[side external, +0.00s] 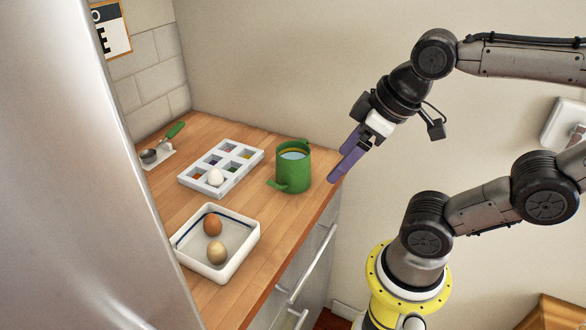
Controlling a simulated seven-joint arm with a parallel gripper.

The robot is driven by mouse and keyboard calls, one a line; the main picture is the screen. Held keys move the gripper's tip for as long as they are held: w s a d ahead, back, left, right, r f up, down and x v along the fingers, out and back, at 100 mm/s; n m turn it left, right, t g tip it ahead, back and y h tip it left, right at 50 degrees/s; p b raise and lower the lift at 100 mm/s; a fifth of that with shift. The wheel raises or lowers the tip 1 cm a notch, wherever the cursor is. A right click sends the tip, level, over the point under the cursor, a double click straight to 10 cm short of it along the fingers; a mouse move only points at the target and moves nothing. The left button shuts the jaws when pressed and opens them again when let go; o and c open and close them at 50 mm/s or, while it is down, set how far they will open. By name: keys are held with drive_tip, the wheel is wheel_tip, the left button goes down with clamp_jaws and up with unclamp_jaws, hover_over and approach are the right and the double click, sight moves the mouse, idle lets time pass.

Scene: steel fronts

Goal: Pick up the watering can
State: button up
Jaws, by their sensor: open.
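The green watering can (294,172) stands upright on the wooden counter near its right edge. A short green spout or handle sticks out at its lower left, and its open top shows something bluish inside. My gripper (340,172) is to the right of the can, pointing down and left, with purple fingers. It looks apart from the can and holds nothing that I can see. The fingers overlap each other from this side, so the gap between them is hard to see.
A white dish (246,240) with two eggs is in front. A scoop with a green handle (174,130) lies at the back left. A steel front (80,200) stands at left.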

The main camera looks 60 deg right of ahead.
drive_tip(key=w+d+r+n+g, duration=0.1)
drive_tip(key=w+d+r+g, duration=0.2)
drive_tip(key=w, duration=0.4)
drive_tip(key=g, duration=0.2)
hover_over(301, 156)
drive_tip(key=a, duration=0.2)
wheel_tip(301, 156, down, 3)
drive_tip(key=shift+m+g, duration=0.3)
drive_tip(key=shift+m, duration=0.4)
drive_tip(key=d+f, duration=0.1)
drive_tip(key=d, duration=0.1)
drive_tip(key=w+d+f, duration=0.1)
drive_tip(key=f, duration=0.1)
drive_tip(key=shift+d+f, duration=0.15)
drive_tip(key=shift+d, duration=0.25)
drive_tip(key=shift+f, duration=0.35)
wheel_tip(301, 156, down, 13)
drive_tip(key=shift+s+r, duration=0.1)
clamp_jaws()
